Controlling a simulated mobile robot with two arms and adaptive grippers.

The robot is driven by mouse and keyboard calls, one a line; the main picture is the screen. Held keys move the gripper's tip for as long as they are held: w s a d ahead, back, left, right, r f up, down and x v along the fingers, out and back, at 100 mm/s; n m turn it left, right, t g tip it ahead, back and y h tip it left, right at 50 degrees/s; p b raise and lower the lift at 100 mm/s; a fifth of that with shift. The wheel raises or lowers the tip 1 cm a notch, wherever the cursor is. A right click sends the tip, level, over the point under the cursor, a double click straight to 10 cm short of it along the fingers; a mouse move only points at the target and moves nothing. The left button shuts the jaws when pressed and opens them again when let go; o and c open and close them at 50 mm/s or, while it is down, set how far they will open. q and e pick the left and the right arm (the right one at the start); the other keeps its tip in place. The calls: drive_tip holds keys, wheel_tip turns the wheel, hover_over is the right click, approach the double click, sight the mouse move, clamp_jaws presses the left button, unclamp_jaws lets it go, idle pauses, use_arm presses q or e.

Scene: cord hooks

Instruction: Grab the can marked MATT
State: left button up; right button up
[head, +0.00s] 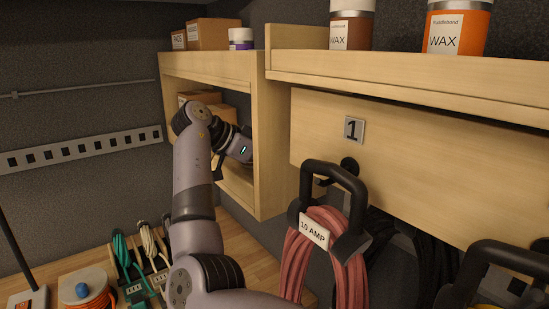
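No can with a readable MATT label shows in the head view. Two cans on the top shelf read WAX: a brown one (351,38) and an orange one (458,40). One arm, which I take to be my left, rises from the bottom edge. Its gripper (246,158) reaches into the open cubby of the wooden shelf (262,130). The fingertips are mostly hidden by the wrist and the cubby's side, so I cannot tell what they hold. My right gripper is not in view.
Cardboard boxes stand on the shelf top (207,34) and inside the cubby (215,105). A pink cord marked 10 AMP (322,262) hangs from a hook close to the arm's right. Cords and spools, including an orange spool (88,296), sit on the bench at lower left.

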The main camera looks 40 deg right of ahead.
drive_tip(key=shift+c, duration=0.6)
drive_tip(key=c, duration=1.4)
